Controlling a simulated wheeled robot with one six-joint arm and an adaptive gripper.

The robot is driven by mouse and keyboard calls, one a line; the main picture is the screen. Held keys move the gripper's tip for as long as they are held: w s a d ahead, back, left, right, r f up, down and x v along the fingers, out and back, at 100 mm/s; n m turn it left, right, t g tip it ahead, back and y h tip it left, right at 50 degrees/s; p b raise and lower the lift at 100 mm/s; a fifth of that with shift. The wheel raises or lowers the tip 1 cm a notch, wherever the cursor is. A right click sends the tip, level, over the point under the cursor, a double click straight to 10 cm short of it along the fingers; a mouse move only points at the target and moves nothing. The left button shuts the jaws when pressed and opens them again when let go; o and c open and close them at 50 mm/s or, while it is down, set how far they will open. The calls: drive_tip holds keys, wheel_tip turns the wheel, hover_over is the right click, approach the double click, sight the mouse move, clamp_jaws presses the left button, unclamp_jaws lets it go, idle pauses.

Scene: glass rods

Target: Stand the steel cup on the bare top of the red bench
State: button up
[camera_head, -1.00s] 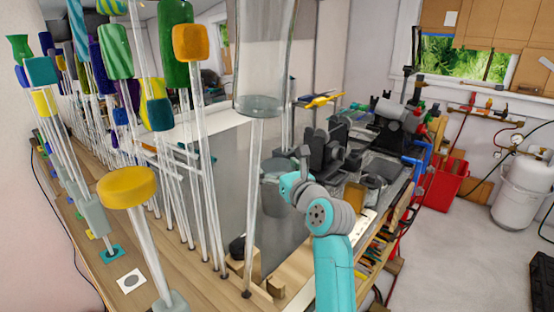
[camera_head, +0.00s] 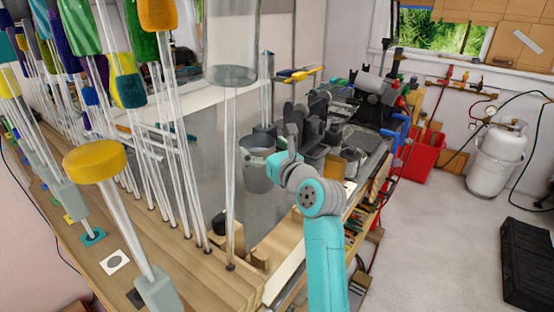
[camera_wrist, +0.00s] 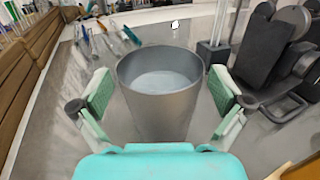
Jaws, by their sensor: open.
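The steel cup (camera_wrist: 158,112) stands upright on the grey worktop, pale grey inside. It also shows in the head view (camera_head: 257,176), just left of my wrist. My gripper (camera_wrist: 160,92) is open, with one green-padded finger on each side of the cup. Gaps show between the pads and the cup wall, so the cup is not gripped. In the head view my gripper's fingers are mostly hidden behind my own wrist. I cannot make out a red bench top; a red, box-like thing (camera_head: 427,158) stands on the floor at the right.
Dark metal equipment (camera_wrist: 272,45) stands close to the right of the cup. Tall glass rods with coloured tops (camera_head: 97,160) crowd the wooden bench (camera_head: 120,235) at left. A white gas tank (camera_head: 497,158) and black crate (camera_head: 530,262) stand on the floor at right.

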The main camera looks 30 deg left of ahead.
drive_tip(key=v, duration=0.9)
